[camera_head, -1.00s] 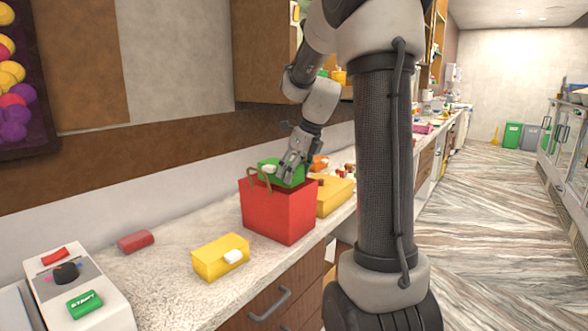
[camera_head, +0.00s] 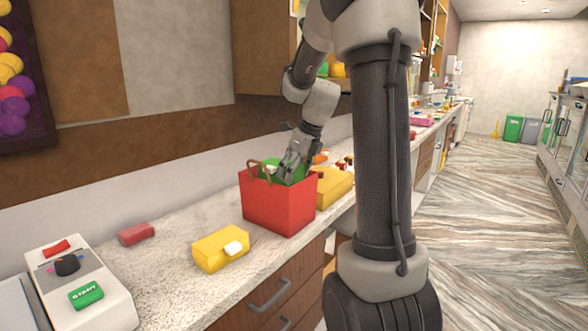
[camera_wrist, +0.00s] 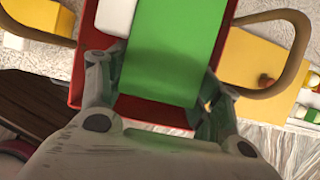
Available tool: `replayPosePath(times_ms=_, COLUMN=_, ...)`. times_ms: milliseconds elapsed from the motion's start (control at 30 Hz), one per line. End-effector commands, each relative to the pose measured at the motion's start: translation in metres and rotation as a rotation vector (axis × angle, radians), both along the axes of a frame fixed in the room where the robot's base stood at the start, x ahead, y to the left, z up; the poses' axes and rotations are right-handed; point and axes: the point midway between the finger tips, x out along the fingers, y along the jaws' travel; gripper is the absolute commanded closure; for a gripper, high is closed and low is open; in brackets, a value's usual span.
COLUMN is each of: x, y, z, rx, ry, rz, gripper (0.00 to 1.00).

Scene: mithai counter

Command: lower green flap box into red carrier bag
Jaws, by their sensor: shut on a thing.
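The red carrier bag (camera_head: 279,206) stands upright on the counter, with brown loop handles. The green flap box (camera_head: 270,168) is in the bag's mouth, its lower part hidden by the bag's front wall. In the wrist view the green box (camera_wrist: 178,45) lies inside the red rim (camera_wrist: 150,112), with a white patch at its left and a handle out to each side. My gripper (camera_head: 291,172) reaches down to the bag's opening and is shut on the green box; its fingers (camera_wrist: 158,92) show on both sides of the box in the wrist view.
A yellow box with a white tab (camera_head: 218,250) lies in front of the bag, and another yellow box (camera_head: 334,187) is behind it. A red block (camera_head: 136,234) and a white machine with a green START button (camera_head: 86,296) are to the left. Bare counter lies between them.

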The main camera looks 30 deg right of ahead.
Motion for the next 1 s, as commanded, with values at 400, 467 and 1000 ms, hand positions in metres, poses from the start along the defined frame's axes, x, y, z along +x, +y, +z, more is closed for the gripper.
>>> replayPosePath(times_ms=400, x=0.0, y=0.0, z=-0.015, rx=-0.001, ry=-0.001, rz=0.001, gripper=0.63)
replayPosePath(times_ms=467, x=0.0, y=0.0, z=-0.014, rx=-0.001, ry=-0.001, rz=0.001, gripper=0.63)
replayPosePath(times_ms=1000, x=0.0, y=0.0, z=-0.026, rx=0.0, ry=0.001, rz=0.0, gripper=0.63)
